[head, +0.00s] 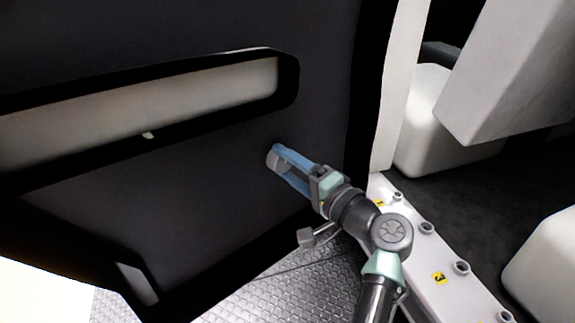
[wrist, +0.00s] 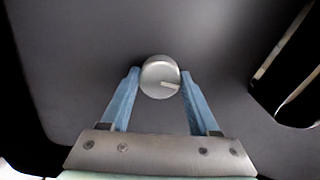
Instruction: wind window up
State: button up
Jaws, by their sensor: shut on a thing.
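A round silver-grey knob (wrist: 160,78) with a pale raised mark sits on the dark door panel (wrist: 90,50). The mark points to the right in the wrist view. My gripper (wrist: 160,82) has its two blue fingers on either side of the knob, shut on it. In the head view my gripper (head: 278,160) reaches the dark door panel (head: 200,180) from the right, and the grey knob (head: 273,161) shows partly between the fingertips. No window glass can be made out.
A long recess with a pale inside (head: 200,95) runs across the door above and left of the knob. A white sill with round studs (head: 428,228) lies at the lower right, with white seats (head: 425,120) beyond. The floor below is metal tread plate (head: 270,290).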

jog(key=shift+f, duration=0.1)
jog(key=o, duration=1.4)
jog(key=shift+s+d+r+p, duration=0.2)
jog(key=shift+s+d+p, duration=0.15)
jog(key=shift+d+p, duration=0.05)
jog(key=shift+p+v, duration=2.45)
jog(key=shift+v, duration=3.5)
